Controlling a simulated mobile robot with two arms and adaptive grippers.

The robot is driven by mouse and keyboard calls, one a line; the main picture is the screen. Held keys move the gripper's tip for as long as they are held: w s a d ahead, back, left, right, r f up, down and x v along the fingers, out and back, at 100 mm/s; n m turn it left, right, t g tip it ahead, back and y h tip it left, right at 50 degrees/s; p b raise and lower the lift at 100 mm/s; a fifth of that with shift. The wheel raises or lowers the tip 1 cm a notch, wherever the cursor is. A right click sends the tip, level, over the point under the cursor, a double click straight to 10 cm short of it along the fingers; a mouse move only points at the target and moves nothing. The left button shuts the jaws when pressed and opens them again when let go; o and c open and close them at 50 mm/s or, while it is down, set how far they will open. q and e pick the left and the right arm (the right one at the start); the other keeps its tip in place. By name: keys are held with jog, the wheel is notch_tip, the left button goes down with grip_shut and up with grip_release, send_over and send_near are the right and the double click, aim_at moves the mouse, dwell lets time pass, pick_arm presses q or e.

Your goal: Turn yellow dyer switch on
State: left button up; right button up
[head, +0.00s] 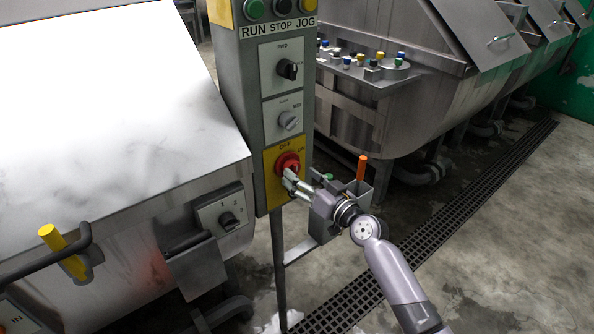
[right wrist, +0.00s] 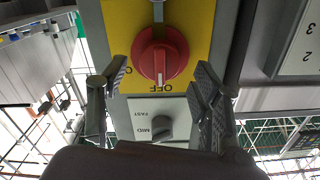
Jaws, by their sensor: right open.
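The yellow dyer switch is a red rotary knob (head: 288,162) on a yellow plate (head: 271,185), low on the grey control post. In the right wrist view, the picture is upside down; the red knob (right wrist: 160,60) has its white mark pointing to the "OFF" label. My right gripper (head: 288,181) is at the knob's lower side in the head view. In the right wrist view, its open fingers (right wrist: 161,78) stand to either side of the knob, with nothing held. Contact with the knob cannot be told. My left gripper is not seen.
Above the switch are a grey knob (head: 288,120), a black knob (head: 288,69) and push buttons. A metal bracket with an orange handle (head: 361,168) is just right of my gripper. A steel drum (head: 100,110) stands left. Floor right of the grate is open.

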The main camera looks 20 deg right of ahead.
aim_at(291, 168)
jog(key=shift+x, duration=1.3)
jog(key=shift+c, duration=0.3)
jog(key=c, duration=1.1)
